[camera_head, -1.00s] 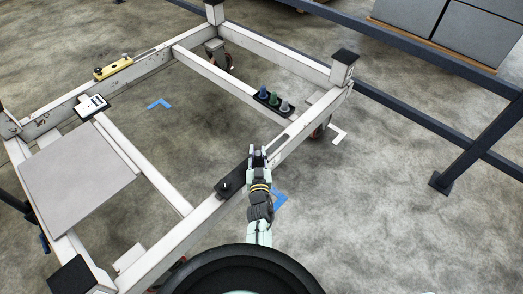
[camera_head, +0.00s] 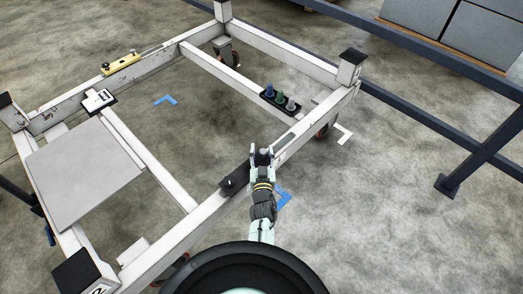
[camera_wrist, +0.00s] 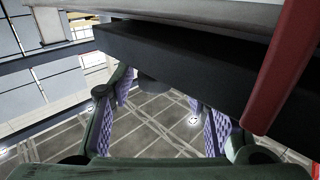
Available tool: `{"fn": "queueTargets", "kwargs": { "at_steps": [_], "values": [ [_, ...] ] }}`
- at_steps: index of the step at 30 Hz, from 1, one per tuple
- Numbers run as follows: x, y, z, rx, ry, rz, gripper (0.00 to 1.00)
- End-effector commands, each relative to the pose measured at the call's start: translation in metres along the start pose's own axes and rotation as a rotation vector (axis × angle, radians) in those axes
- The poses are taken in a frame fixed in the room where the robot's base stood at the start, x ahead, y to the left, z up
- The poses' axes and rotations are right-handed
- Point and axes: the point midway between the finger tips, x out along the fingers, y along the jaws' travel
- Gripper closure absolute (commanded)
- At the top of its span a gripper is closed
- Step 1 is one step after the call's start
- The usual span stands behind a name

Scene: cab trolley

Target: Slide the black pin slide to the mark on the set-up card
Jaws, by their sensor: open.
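The black pin slide (camera_head: 236,179) lies along the near rail of the white trolley frame, with a small pale spot on its left end. It appears as a long dark bar across the top of the wrist view (camera_wrist: 200,58). My gripper (camera_head: 262,153) is at the slide's right end, on the outer side of the rail. In the wrist view its purple-padded fingers (camera_wrist: 168,105) are spread apart. A short dark grey cylinder (camera_wrist: 155,86) shows between them below the bar; contact is unclear. The set-up card (camera_head: 98,100) sits on a cross rail at the left; its mark is too small to read.
A yellow piece (camera_head: 122,64) sits on the far-left rail. A black holder with blue, green and grey pegs (camera_head: 280,98) lies on the right cross rail. A grey plate (camera_head: 84,168) covers the left part. A red part (camera_wrist: 287,70) stands close at right in the wrist view.

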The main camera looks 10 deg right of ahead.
Motion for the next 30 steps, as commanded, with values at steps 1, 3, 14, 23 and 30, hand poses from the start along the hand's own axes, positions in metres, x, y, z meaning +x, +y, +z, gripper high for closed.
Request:
{"fn": "queueTargets", "kwargs": {
  "at_steps": [1,3,14,23,30],
  "values": [
    [0.0,-0.001,-0.002,0.0,0.001,-0.001,0.57],
    [0.0,-0.001,-0.005,-0.001,0.0,-0.002,0.57],
    [0.0,-0.003,-0.042,-0.003,0.0,-0.006,0.57],
    [-0.001,-0.003,-0.063,-0.001,-0.001,-0.006,0.57],
    [-0.001,-0.003,-0.082,-0.001,0.002,-0.005,0.57]
  ]
}}
